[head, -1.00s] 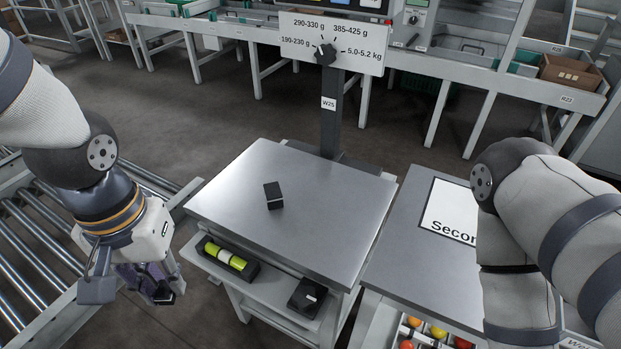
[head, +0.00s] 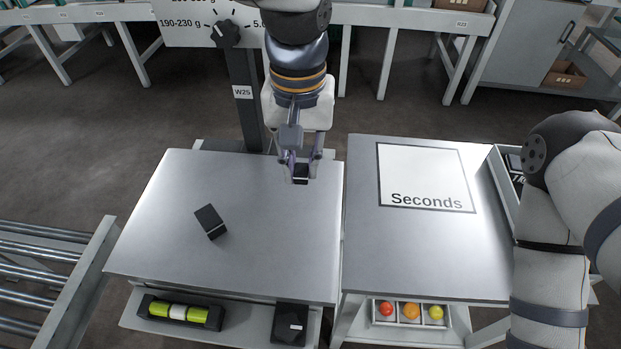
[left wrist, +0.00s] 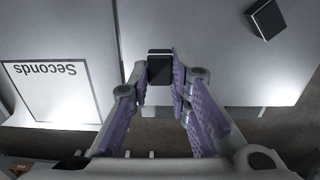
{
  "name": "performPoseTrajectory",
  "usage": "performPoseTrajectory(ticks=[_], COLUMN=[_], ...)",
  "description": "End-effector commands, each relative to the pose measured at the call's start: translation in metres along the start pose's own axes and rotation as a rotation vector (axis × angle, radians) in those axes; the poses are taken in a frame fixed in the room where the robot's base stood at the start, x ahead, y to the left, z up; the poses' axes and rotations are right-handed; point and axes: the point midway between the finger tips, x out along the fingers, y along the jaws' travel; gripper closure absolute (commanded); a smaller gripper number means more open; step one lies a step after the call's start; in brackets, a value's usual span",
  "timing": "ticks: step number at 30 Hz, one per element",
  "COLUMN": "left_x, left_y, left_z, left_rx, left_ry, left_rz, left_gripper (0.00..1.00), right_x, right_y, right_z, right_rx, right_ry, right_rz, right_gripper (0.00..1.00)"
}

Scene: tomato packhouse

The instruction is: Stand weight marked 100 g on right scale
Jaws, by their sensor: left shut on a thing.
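A bare steel scale platform (head: 270,240) with a post labelled W25 (head: 243,92) stands at centre left. A small black block (head: 211,222) with a pale line lies on it, left of its middle; it also shows in the left wrist view (left wrist: 265,19). My left gripper (head: 300,168) is shut on another black block (head: 300,175), over the platform's back right part. That block also shows between the purple finger pads in the left wrist view (left wrist: 159,69). I cannot tell whether it touches the platform. No 100 g mark is readable on either block. My right gripper is out of view.
A table with a "Seconds" sheet (head: 425,178) adjoins the platform on the right. Below are a spirit-level-like black and yellow item (head: 180,312), a black box (head: 289,325) and a tray of coloured balls (head: 411,312). A roller conveyor (head: 45,268) is at left.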

Motion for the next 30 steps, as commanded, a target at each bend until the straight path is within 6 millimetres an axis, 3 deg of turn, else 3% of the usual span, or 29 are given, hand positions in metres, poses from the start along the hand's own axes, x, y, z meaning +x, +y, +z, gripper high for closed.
performPoseTrajectory(ticks=[1, 3, 6, 8, 13, 18, 22, 30], left_x=[-0.003, -0.004, -0.006, -0.005, 0.011, 0.043, 0.074, 0.103], left_y=[0.021, 0.043, 0.061, 0.063, 0.021, -0.029, -0.051, -0.07], left_z=[-0.004, -0.005, -0.005, -0.004, 0.008, 0.02, 0.025, 0.03], left_rx=[0.017, 0.023, 0.026, 0.026, 0.021, 0.022, 0.022, 0.025], left_ry=[0.01, 0.011, 0.011, 0.01, 0.01, 0.005, 0.002, 0.002], left_rz=[-0.01, -0.009, -0.009, -0.011, -0.01, -0.008, -0.008, -0.008], left_gripper=[1.0, 1.0, 1.0, 1.0, 1.0, 1.0, 1.0, 1.0], right_x=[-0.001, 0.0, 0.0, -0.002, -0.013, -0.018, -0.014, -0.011], right_y=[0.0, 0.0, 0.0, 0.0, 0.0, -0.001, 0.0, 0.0], right_z=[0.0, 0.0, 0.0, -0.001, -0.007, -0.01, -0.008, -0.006], right_rx=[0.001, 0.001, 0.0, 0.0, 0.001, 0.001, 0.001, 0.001], right_ry=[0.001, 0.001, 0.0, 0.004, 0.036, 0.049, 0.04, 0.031], right_rz=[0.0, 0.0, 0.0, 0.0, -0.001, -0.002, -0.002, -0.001], right_gripper=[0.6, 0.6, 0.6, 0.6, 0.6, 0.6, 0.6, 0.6])
